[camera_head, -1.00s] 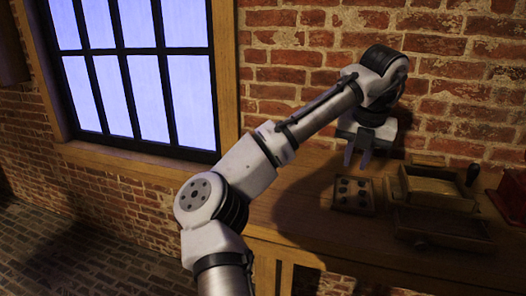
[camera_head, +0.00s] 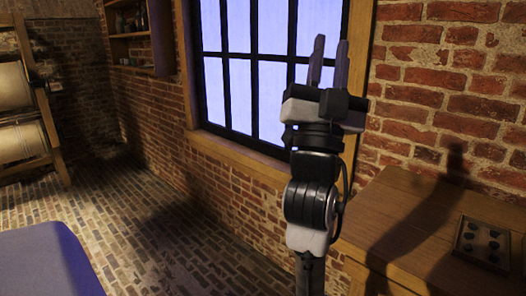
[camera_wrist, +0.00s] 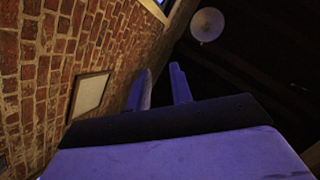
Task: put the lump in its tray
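My gripper (camera_head: 328,62) points straight up in front of the window in the head view. Its two fingers stand apart with nothing between them. The wrist view also shows the fingers (camera_wrist: 160,88) apart and empty. A small shallow tray (camera_head: 460,248) with several dark round spots lies on the wooden table at the right edge of the head view. I cannot tell whether the spots are lumps or hollows. No separate lump can be made out in either view now. My gripper is well left of the tray and above it.
The bare near part of the wooden table (camera_head: 405,205) is clear. A brick wall (camera_head: 455,75) and the window (camera_head: 240,75) stand behind. Open brick floor (camera_head: 150,235) lies left, with a blue surface (camera_head: 45,262) at the lower left and a wooden rack (camera_head: 45,135) beyond.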

